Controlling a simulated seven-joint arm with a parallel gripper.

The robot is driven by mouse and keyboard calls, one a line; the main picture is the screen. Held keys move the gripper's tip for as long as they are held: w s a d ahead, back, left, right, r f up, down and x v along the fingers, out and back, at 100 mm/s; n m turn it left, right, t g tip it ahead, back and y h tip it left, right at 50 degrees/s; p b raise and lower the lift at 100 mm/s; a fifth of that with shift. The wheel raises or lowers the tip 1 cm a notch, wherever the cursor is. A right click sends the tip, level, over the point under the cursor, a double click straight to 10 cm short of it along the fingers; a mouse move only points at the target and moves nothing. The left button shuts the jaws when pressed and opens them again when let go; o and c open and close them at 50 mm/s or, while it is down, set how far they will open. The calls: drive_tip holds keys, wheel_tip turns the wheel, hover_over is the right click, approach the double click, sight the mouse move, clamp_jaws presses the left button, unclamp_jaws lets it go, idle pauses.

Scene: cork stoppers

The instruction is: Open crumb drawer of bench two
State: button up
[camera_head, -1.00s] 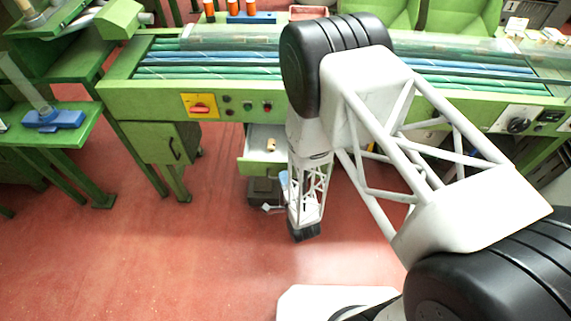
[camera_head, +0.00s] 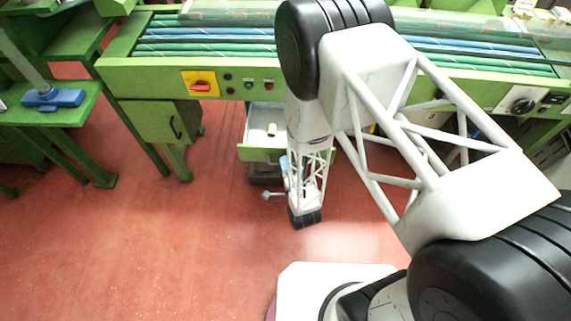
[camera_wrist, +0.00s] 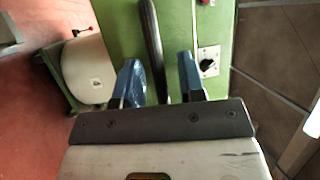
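A green-fronted drawer (camera_head: 250,154) stands pulled out under the long green bench (camera_head: 226,83) in the head view. A gap shows between the handle and each finger. My arm hides the right part of the drawer.
A green cabinet (camera_head: 158,120) with a dark handle hangs left of the drawer. A side table (camera_head: 75,112) with a blue-based device (camera_head: 52,98) stands at far left. The red floor (camera_head: 130,240) in front is clear. The wrist view shows a knob (camera_wrist: 208,62) right of the handle.

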drive_tip(key=shift+s, duration=0.1)
drive_tip(key=v, duration=0.7)
drive_tip(key=shift+s, duration=0.3)
drive_tip(key=shift+d, duration=0.15)
idle(0.4)
